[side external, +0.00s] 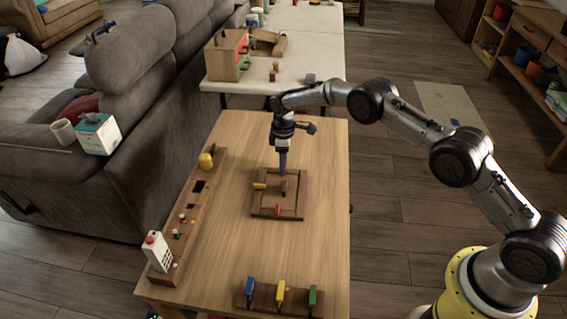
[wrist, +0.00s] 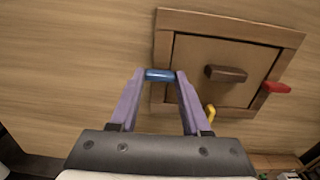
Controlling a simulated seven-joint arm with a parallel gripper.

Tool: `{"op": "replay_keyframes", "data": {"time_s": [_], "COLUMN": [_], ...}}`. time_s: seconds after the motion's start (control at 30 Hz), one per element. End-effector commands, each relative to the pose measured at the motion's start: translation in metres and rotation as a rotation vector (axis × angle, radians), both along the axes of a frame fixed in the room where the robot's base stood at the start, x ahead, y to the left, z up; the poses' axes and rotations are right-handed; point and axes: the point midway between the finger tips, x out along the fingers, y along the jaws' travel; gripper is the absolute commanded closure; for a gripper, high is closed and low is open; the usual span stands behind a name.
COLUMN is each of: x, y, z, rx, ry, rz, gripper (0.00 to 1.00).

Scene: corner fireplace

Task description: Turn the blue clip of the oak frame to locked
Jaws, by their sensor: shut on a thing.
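The oak frame (side external: 262,211) lies flat on the wooden table, with a brown knob on its inner panel. In the wrist view, the oak frame (wrist: 161,30) fills the upper right. The blue clip (wrist: 160,75) is between the fingertips of my gripper (wrist: 160,77), at the frame's edge. My gripper is shut on it. In the side external view, my gripper (side external: 282,165) reaches down to the frame's far edge and hides the blue clip. A yellow clip (side external: 260,186) is on the left edge and a red clip (side external: 278,210) on the near edge.
A long wooden board (side external: 207,190) with a yellow knob and small controls lies along the table's left side. A rack (side external: 262,297) with blue, yellow and green handles stands at the near edge. The table right of the frame is clear.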

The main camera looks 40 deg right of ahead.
Motion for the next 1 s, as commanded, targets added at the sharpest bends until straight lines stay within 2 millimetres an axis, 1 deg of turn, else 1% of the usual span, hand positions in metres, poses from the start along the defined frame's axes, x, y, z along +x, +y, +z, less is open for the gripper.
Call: {"op": "replay_keyframes", "data": {"time_s": [0.23,0.27,0.4,0.67,0.77,0.87,0.97,1.0], "x": [0.000,0.000,0.000,0.000,0.000,0.001,0.001,0.001], "y": [0.000,0.000,0.000,0.000,0.000,0.000,0.000,0.000], "z": [0.001,0.001,0.000,0.000,0.003,0.013,0.030,0.039], "rx": [-0.001,-0.001,-0.001,-0.001,-0.001,-0.001,0.000,0.000], "ry": [-0.001,-0.001,-0.001,-0.001,-0.001,-0.002,-0.005,-0.005], "rz": [0.002,0.002,0.001,0.000,0.000,0.000,0.000,0.000], "gripper": [1.00,0.48,0.22,0.22,0.22,0.22,0.22,0.22]}}
